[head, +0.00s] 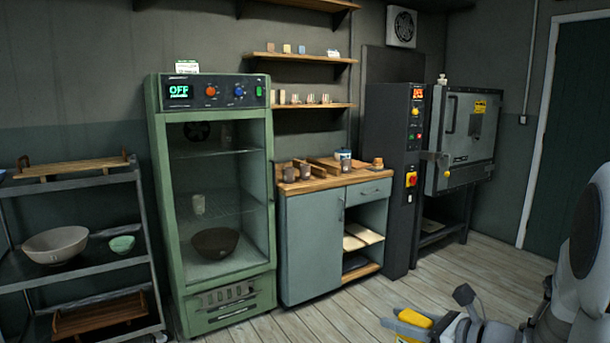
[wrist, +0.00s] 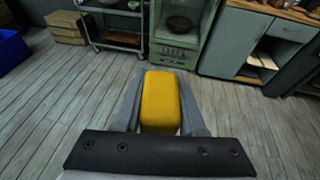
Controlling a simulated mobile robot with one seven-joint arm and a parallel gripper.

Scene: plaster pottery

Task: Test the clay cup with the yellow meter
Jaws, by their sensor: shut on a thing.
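My gripper (wrist: 161,90) is shut on the yellow meter (wrist: 160,108), a rounded block between the two grey fingers. In the head view the yellow meter (head: 415,318) shows at the lower right, held above the floor and away from all furniture. Small brown cups (head: 289,174) stand on the wooden worktop. I cannot tell which of these is the clay cup. The meter's face and any reading are not visible.
The green cabinet (head: 165,215) has a display reading OFF and holds a dark bowl (head: 215,241). A cart (head: 75,273) with bowls stands left of it, the worktop (head: 335,180) right. A kiln (head: 468,140) stands farther right. The wooden floor (head: 320,318) ahead is clear.

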